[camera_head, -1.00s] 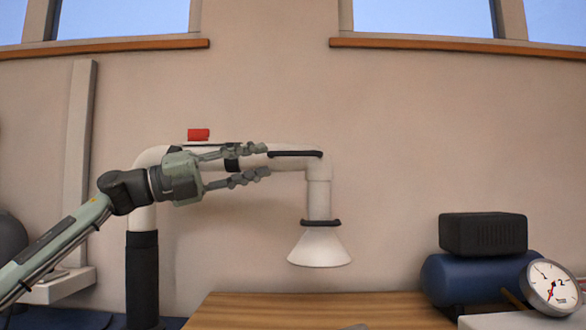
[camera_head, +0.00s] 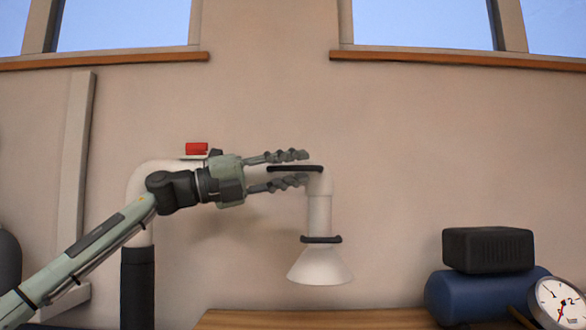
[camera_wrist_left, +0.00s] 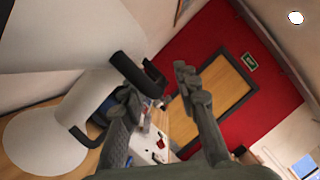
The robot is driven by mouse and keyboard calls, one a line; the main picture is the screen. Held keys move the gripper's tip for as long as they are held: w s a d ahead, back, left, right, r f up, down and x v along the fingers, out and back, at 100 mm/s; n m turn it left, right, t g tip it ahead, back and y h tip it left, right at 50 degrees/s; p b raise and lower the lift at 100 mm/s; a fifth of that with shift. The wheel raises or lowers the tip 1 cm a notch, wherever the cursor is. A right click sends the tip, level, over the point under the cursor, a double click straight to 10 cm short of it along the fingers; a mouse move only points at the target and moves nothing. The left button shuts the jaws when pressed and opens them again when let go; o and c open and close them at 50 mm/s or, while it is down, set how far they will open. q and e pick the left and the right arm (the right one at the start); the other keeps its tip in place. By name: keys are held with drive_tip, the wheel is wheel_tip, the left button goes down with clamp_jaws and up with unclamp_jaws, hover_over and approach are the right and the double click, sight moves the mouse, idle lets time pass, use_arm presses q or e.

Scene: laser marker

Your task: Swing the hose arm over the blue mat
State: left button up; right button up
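The hose arm (camera_head: 319,210) is a white pipe that rises at the left, runs right and bends down to a flared white hood (camera_head: 320,267). A black handle (camera_head: 294,168) lies along its upper part, and a second black handle (camera_head: 321,239) sits above the hood. My left gripper (camera_head: 306,168) is open, with one finger above and one below the upper handle in the head view. In the left wrist view the gripper (camera_wrist_left: 158,82) has its fingers apart, with a black handle (camera_wrist_left: 130,73) reaching toward the gap. Contact cannot be told. I cannot make out the blue mat.
A wooden tabletop (camera_head: 310,320) lies below the hood. At the right stand a blue cylinder (camera_head: 470,296) with a black box (camera_head: 488,249) on it and a round gauge (camera_head: 557,303). A red piece (camera_head: 196,148) sits on top of the pipe.

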use_arm(q)
drive_tip(key=shift+c, duration=0.5)
clamp_jaws()
drive_tip(key=shift+s+a+g, duration=0.15)
drive_tip(key=shift+s+g, duration=0.15)
drive_tip(key=shift+s, duration=0.3)
drive_tip(key=s+a+m+g+p, duration=0.1)
drive_tip(key=s+a+m+g, duration=0.3)
drive_tip(key=s+a+g, duration=0.3)
drive_tip(key=s+a+m+g+y+p, duration=0.1)
drive_tip(key=s+a+m+g+p, duration=0.1)
drive_tip(key=s+a+m+g, duration=0.2)
drive_tip(key=s+a+g, duration=0.3)
drive_tip(key=s, duration=0.5)
drive_tip(key=shift+s+a, duration=0.15)
drive_tip(key=shift+s, duration=0.15)
use_arm(e)
drive_tip(key=s+d+f+g+h, duration=0.1)
drive_tip(key=s+d+f+g, duration=0.2)
drive_tip(key=s+d+f, duration=0.1)
drive_tip(key=shift+s+f+m, duration=0.2)
drive_tip(key=shift+f+m, duration=0.1)
drive_tip(key=shift+f, duration=0.35)
use_arm(q)
drive_tip(key=shift+o, duration=0.5)
unclamp_jaws()
